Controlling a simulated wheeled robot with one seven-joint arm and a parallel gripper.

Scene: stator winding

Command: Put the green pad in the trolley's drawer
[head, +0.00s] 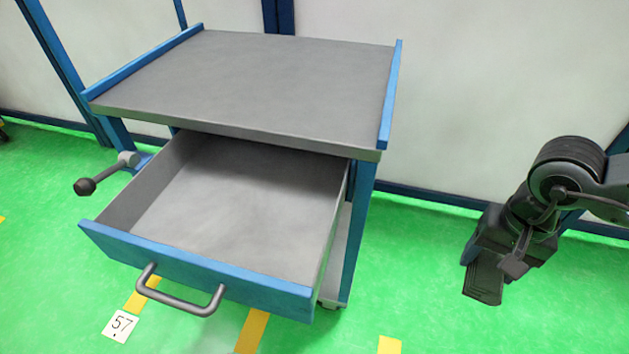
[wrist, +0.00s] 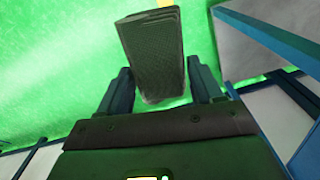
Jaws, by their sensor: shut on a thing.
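The green pad (wrist: 152,55) looks like a dark, folded, textured block in the wrist view. It sits between the two fingers of my gripper (wrist: 161,82) and sticks out beyond them. In the head view my gripper (head: 497,266) is at the right, apart from the trolley and above the floor. A dark slab hangs at its lower end and appears to be the pad (head: 483,284). The trolley's drawer (head: 225,215) is pulled open and its visible inside is empty. My gripper is to the right of the drawer.
The trolley's grey top (head: 250,80) is bare, with blue raised edges at its sides. The drawer's front has a dark handle (head: 180,300). A black knob (head: 86,186) sticks out at the left. Green floor (head: 420,270) lies clear between trolley and gripper.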

